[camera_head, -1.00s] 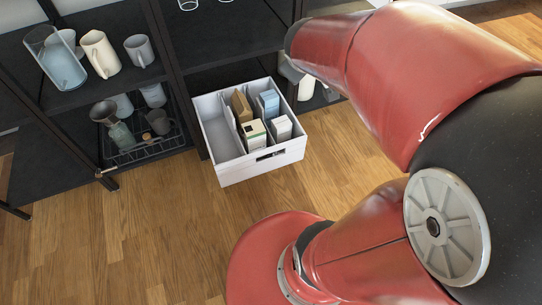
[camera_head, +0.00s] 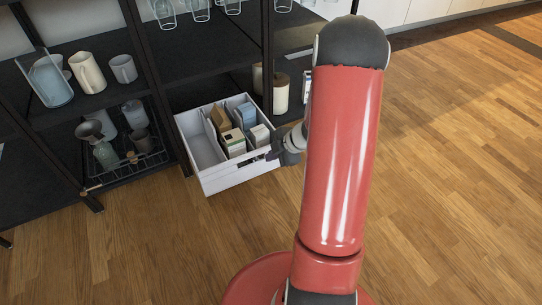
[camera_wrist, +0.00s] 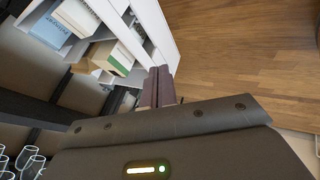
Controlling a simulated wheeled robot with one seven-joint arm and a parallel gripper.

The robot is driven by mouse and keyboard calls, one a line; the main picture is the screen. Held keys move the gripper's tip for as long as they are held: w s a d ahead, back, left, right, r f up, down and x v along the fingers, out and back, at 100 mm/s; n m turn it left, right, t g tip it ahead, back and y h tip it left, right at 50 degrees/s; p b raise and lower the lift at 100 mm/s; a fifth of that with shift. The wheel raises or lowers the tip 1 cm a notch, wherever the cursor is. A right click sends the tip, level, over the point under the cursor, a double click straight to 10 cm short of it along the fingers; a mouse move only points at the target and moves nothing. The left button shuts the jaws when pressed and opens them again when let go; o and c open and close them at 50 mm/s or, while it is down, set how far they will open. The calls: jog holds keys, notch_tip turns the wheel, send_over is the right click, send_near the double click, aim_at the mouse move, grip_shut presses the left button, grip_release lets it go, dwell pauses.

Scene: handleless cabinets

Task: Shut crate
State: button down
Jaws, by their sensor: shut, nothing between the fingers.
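The white crate (camera_head: 222,180) juts out from the lower shelf of the black rack in the head view, with several small boxes inside. Its front panel faces the open floor. My gripper (camera_head: 273,154) is at the right part of that front panel, close to the dark handle slot. In the wrist view my gripper (camera_wrist: 160,75) has its fingers together, their tips at the crate's white front wall (camera_wrist: 158,30). Nothing shows between the fingers. I cannot tell whether the tips touch the wall.
The black shelf rack (camera_head: 205,50) holds a pitcher, mugs and glasses. A wire basket (camera_head: 135,160) with vessels stands left of the crate, and a paper roll (camera_head: 281,93) stands behind it to the right. The wooden floor (camera_head: 450,160) at the right is clear.

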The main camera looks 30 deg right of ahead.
jog(key=w+a+f+b, duration=0.1)
jog(key=w+a+f, duration=0.1)
jog(key=w+f, duration=0.3)
jog(key=shift+w+a+f+b, duration=0.3)
jog(key=shift+w+b, duration=0.1)
jog(key=shift+w, duration=0.75)
jog(key=shift+r, duration=0.1)
